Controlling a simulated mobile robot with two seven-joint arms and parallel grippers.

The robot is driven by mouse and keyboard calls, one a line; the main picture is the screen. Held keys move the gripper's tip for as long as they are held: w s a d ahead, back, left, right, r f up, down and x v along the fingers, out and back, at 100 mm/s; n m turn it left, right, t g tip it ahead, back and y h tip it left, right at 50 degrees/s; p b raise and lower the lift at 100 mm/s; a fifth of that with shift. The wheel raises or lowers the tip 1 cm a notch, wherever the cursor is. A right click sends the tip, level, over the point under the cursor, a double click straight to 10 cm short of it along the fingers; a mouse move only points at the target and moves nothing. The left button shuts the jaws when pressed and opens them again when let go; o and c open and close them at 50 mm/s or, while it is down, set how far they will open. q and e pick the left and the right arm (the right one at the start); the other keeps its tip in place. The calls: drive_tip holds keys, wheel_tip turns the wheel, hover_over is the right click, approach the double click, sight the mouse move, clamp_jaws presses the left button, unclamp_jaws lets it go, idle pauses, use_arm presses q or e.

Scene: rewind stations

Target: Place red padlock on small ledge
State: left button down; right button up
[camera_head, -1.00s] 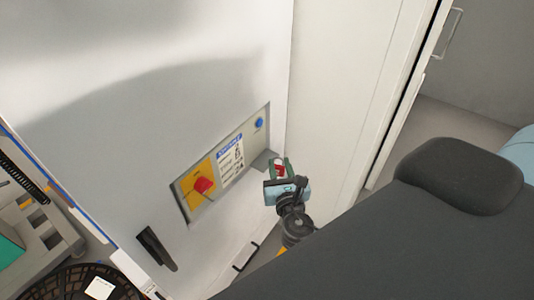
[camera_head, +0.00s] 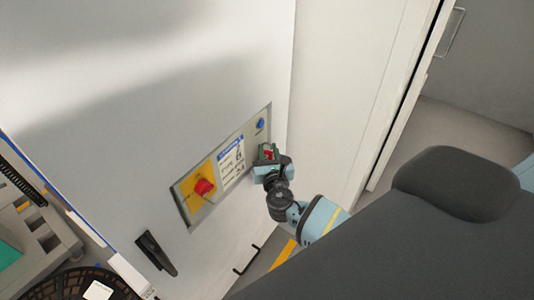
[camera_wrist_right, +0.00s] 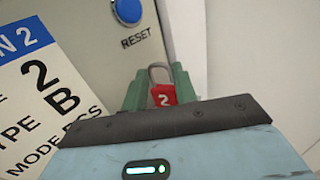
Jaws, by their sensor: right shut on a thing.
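The red padlock (camera_head: 269,155) is between the green fingers of my right gripper (camera_head: 267,151), which is shut on it. In the right wrist view the padlock (camera_wrist_right: 163,96) shows a white "2" and its grey shackle points up, with a finger on each side. My right gripper is close in front of the panel's right end, below the blue button. The small ledge there is mostly hidden behind the gripper, and I cannot tell whether the padlock touches it. My left gripper is not in view.
The grey control panel (camera_head: 232,189) carries a red rotary switch (camera_head: 204,187) on a yellow plate, a "2 B" label (camera_wrist_right: 48,95) and a blue RESET button (camera_wrist_right: 129,11). A black handle (camera_head: 156,253) sits on the white cabinet at lower left. A white side wall stands close right of the gripper.

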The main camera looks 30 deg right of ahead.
drive_tip(key=shift+f, duration=0.4)
drive_tip(key=shift+f, duration=0.1)
drive_tip(key=o, duration=0.7)
drive_tip(key=shift+r, duration=0.2)
drive_tip(key=v, duration=1.2)
drive_tip(key=shift+s+f, duration=0.1)
drive_tip(key=shift+f, duration=0.1)
